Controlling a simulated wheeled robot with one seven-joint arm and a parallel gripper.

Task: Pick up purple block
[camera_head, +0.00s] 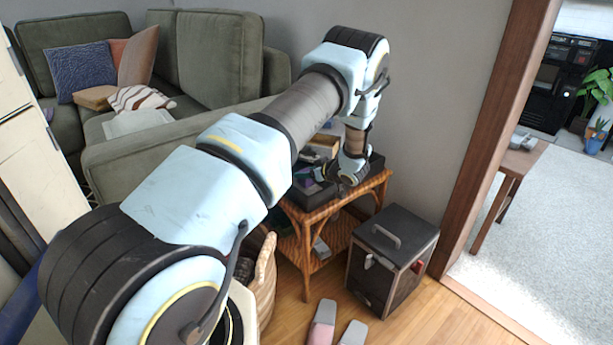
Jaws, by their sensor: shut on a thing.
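My gripper (331,178) is low over the wicker side table (318,213), at the far end of my arm, pointing down and to the left. It is shut on a small purple block (316,173), which shows only in part at the fingertips. The block is among dark items on the tabletop. The fingers are small and partly hidden in this view, so I cannot tell whether the block is clear of what lies under it.
A dark box with a handle (392,262) stands on the floor right of the table. Slippers (323,325) lie in front. A woven basket (264,280) is left of the table. A green sofa (215,60) stands behind. A wooden door frame (490,140) is at right.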

